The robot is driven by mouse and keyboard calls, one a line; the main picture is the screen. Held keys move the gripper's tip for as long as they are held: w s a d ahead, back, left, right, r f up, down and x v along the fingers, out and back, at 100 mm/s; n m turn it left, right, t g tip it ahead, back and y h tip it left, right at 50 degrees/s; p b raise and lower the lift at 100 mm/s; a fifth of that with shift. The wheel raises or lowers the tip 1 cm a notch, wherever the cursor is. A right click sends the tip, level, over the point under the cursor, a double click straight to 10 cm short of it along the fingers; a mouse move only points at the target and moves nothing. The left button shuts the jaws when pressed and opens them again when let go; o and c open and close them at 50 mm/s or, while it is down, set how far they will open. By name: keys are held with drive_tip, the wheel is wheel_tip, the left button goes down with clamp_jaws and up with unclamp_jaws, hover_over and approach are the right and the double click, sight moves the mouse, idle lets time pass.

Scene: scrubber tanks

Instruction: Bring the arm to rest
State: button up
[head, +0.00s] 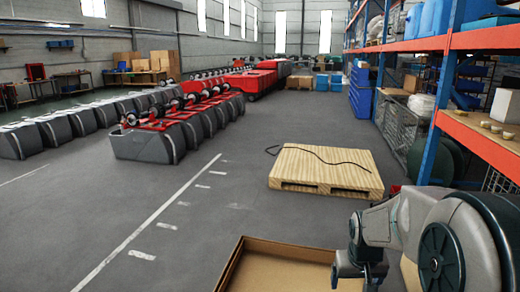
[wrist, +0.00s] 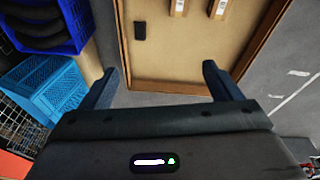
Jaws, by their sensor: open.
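My gripper (wrist: 160,68) shows in the wrist view with its two dark fingers spread wide and nothing between them. It points down over the near edge of a shallow open cardboard box (wrist: 185,86). My arm (head: 410,220) shows at the lower right of the head view, bent and reaching toward the box's right side. The same box (head: 285,250) is cut off at the bottom of the head view. My fingertips cannot be made out in the head view.
In the box lie a small black object (wrist: 140,31) and two pale labelled items (wrist: 179,6). Blue crates (wrist: 47,80) stand left in the wrist view. A wooden pallet (head: 325,170) with a black cable lies ahead.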

drive_tip(key=s+a+r+p, duration=0.4)
drive_tip(key=s+r, duration=0.4)
drive_tip(key=s+a+r+y+p, duration=0.1)
drive_tip(key=s+a+r+p, duration=0.3)
drive_tip(key=s+r, duration=0.4)
drive_tip(key=shift+a+n+p, duration=0.2)
drive_tip(key=shift+n+p, duration=0.2)
drive_tip(key=shift+p, duration=0.1)
drive_tip(key=shift+s, duration=0.1)
